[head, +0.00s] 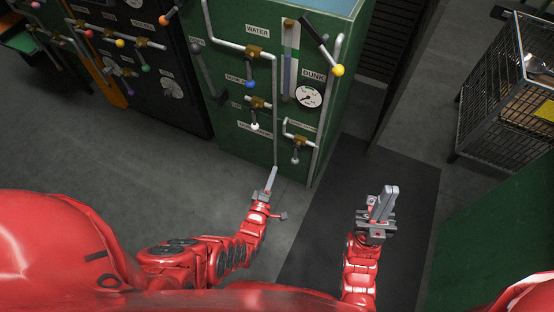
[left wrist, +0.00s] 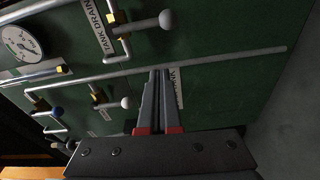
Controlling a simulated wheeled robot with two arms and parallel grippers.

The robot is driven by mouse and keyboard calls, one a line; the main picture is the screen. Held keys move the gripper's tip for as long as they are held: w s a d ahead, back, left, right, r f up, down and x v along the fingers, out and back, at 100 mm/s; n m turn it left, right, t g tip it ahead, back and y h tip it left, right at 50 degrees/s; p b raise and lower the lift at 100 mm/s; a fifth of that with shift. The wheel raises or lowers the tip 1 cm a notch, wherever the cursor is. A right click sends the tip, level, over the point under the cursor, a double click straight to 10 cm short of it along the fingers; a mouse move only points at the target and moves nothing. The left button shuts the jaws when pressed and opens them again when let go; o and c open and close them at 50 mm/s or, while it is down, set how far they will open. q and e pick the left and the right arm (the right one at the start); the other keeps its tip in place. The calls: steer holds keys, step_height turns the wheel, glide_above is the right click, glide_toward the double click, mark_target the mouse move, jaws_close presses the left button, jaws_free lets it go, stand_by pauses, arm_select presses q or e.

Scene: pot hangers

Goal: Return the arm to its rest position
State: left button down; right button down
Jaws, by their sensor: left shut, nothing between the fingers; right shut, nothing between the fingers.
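My left gripper (head: 270,180) is shut and empty, in front of the lower part of the green machine (head: 262,90). In the left wrist view its two fingers (left wrist: 160,98) are together, pointing at the green panel, with a grey pipe and a label just beyond the tips. I cannot tell whether the tips touch the panel. My right gripper (head: 385,203) is shut and empty, above the dark mat to the right of the machine.
The green panel carries pipes, valves, a lever with a yellow knob (head: 338,71) and a round gauge (head: 308,96). A black machine (head: 150,60) stands at the left. A wire cart (head: 500,105) stands at the right. The grey floor and the dark mat (head: 330,230) are clear.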

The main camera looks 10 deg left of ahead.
arm_select(q)
steer(key=shift+s+a, duration=0.1)
steer(key=shift+s, duration=0.7)
